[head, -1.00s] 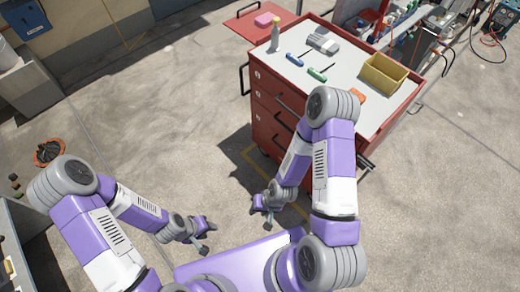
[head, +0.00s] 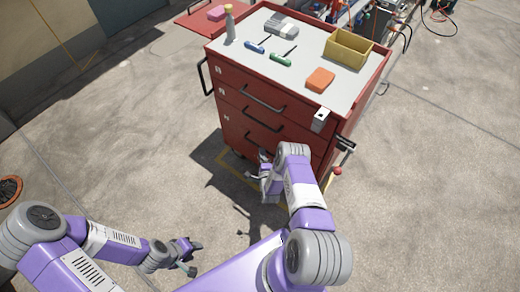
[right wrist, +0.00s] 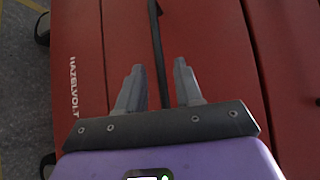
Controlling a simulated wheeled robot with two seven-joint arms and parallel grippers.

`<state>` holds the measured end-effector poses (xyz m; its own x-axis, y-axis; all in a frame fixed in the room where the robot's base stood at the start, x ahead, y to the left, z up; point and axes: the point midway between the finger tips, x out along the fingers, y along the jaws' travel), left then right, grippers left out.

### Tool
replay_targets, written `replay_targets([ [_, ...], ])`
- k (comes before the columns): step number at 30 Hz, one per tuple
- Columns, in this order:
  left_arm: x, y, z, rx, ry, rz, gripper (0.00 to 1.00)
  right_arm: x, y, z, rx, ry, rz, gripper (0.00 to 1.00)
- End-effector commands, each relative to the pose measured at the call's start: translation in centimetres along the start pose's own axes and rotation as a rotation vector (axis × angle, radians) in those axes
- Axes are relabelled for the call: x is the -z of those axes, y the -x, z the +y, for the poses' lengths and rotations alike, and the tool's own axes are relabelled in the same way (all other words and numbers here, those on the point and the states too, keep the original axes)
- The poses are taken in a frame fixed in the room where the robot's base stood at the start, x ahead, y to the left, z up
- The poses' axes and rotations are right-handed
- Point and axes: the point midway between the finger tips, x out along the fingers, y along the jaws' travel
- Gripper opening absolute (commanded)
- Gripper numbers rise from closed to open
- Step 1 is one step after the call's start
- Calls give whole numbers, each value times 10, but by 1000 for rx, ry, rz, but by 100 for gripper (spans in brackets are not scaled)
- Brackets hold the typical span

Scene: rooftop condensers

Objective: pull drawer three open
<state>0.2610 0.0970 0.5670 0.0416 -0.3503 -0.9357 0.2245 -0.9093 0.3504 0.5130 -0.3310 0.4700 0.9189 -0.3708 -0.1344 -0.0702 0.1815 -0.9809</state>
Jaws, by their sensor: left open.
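The red tool cabinet (head: 235,135) stands ahead with a stack of closed-looking drawers; small white labels run down its left side, digits too small to read surely. Dark bar handles show on the top drawer (head: 262,98) and on drawers below. My right gripper (head: 264,172) is low at the cabinet front, by the lower drawers. In the right wrist view its two fingers (right wrist: 157,88) are apart, with a dark handle bar (right wrist: 158,45) running between them; contact cannot be told. My left gripper (head: 192,258) is open and empty above the floor, away from the cabinet.
On the cabinet top lie a yellow bin (head: 348,48), an orange block (head: 320,79), a green-handled tool (head: 281,58), a blue-handled tool (head: 254,47) and a bottle (head: 229,22). Open concrete floor (head: 110,150) lies left of the cabinet.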

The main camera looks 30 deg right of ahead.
Motion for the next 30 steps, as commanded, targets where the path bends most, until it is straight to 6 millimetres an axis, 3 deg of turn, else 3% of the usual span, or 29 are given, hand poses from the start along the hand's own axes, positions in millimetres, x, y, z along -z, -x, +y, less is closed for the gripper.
replay_targets([
  [3, 0, -11, -4, 0, 0, 0, 43, 0, -22, 2, 3, 3, -1, 35],
  [9, 1, -20, -7, 0, 0, 0, 43, 0, -46, 2, 1, 3, -1, 35],
  [20, 1, -20, -8, 0, 0, 0, 43, 0, -52, 0, -3, 3, 0, 35],
  [27, 1, -21, -8, 0, 0, 0, 43, 0, -52, 0, -3, 3, 0, 0],
  [30, 1, -21, -8, 0, 0, 0, 43, 0, -52, 0, -2, 3, 0, 0],
])
